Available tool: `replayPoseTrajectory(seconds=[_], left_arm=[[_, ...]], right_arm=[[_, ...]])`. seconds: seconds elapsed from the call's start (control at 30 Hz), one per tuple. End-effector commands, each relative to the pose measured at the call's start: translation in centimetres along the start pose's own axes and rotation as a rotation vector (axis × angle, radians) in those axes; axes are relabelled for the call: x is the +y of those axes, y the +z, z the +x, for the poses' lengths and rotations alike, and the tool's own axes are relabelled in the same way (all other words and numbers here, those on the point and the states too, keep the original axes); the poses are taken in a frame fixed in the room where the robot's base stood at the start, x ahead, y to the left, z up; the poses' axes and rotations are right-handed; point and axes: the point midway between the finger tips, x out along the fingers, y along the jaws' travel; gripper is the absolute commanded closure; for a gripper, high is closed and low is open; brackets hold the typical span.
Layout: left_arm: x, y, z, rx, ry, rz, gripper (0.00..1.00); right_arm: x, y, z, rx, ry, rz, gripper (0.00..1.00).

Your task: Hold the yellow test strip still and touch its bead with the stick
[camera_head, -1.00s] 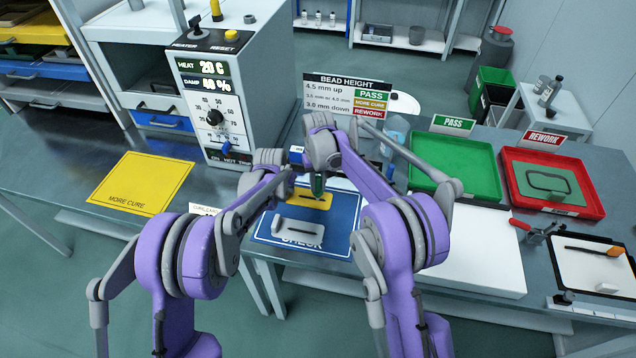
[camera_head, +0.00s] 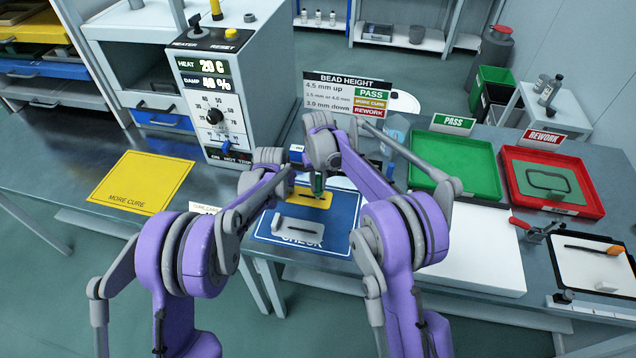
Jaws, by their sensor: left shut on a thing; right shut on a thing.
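The yellow test strip (camera_head: 312,201) lies on the blue CHECK mat (camera_head: 343,222), at its back part, partly hidden by my arms. My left gripper (camera_head: 291,181) is at the strip's left end and shut on it; its fingertips are mostly hidden. My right gripper (camera_head: 319,174) is above the strip, shut on the stick (camera_head: 318,184), which shows as a short dark green upright piece over the strip. The bead is too small to make out, and I cannot tell whether the stick touches it.
A grey slotted block (camera_head: 297,232) lies on the mat in front of the strip. The heater box (camera_head: 212,105) stands behind left, the bead height sign (camera_head: 347,94) behind. A yellow MORE CURE mat (camera_head: 142,182), green PASS tray (camera_head: 455,165) and red REWORK tray (camera_head: 598,203) lie to the sides.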

Motion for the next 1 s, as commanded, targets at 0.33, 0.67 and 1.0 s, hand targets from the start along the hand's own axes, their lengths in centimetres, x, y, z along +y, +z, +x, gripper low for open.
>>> replayPoseTrajectory(seconds=[0.33, 0.67, 1.0], left_arm=[[0.0, 0.0, 0.0, 0.0, 0.0, 0.0, 1.0], [0.0, 0.0, 0.0, 0.0, 0.0, 0.0, 1.0], [0.0, 0.0, 0.0, 0.0, 0.0, 0.0, 1.0]], right_arm=[[0.0, 0.0, -1.0, -0.001, 0.0, 0.0, 1.0], [0.0, 0.0, -3.8, -0.001, 0.0, 0.0, 1.0], [0.0, 0.0, -6.4, -0.001, 0.0, 0.0, 1.0]])
